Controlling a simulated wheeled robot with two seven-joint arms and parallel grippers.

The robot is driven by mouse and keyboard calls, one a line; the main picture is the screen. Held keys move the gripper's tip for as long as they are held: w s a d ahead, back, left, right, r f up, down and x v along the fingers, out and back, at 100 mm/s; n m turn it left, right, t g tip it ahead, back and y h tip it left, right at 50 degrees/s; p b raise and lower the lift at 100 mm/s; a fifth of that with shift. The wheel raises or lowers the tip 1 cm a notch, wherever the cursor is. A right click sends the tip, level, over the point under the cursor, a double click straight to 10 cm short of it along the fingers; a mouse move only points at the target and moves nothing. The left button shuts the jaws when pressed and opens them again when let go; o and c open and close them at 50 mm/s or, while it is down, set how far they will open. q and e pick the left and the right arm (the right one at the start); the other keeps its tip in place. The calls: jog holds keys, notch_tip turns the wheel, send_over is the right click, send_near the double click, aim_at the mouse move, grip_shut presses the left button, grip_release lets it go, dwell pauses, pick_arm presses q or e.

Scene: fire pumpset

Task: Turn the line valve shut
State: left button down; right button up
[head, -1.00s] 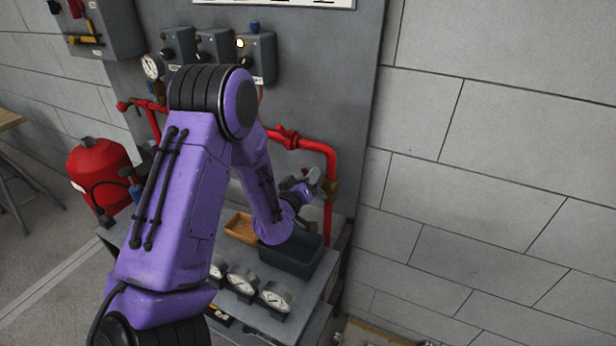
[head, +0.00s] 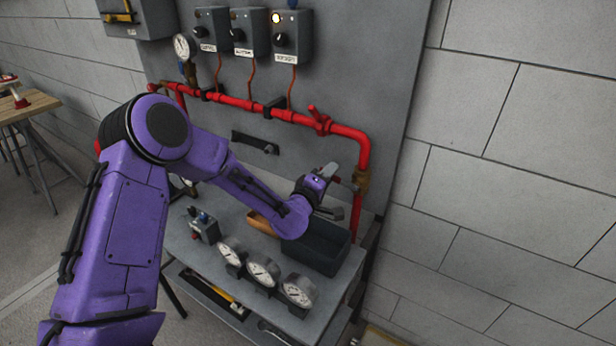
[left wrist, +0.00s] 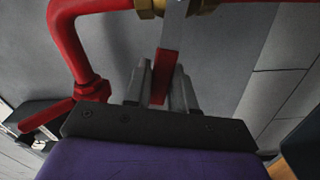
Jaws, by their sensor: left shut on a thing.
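The line valve is a brass body (head: 361,181) on the red pipe's right-hand downward run; its brass also shows at the top of the left wrist view (left wrist: 205,5). A flat grey lever (left wrist: 174,25) with a red grip (left wrist: 164,68) sticks out from it. My left gripper (head: 330,190) is beside the valve in the head view. In the left wrist view its two fingers (left wrist: 161,88) are shut around the red grip. The lever's inner end is cut off by the wrist view's top edge. My right gripper is not in view.
The red pipe (head: 240,102) runs along the grey panel, with a red-handled fitting (head: 318,121) near its corner. Below my left forearm stand a dark bin (head: 325,250) and a tan tray (head: 262,224). Several gauges (head: 263,271) line the bench's front edge.

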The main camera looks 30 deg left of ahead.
pick_arm(q)
jog(key=shift+f+n+b, duration=0.85)
jog(key=shift+n+b, duration=0.05)
jog(key=shift+n, duration=0.5)
jog(key=c, duration=1.2)
grip_release()
jog(key=shift+c, duration=0.2)
jog(key=shift+o, duration=1.1)
jog(key=shift+f, duration=0.1)
jog(key=s+b, duration=0.2)
jog(key=s, duration=0.8)
jog(key=shift+s, duration=0.3)
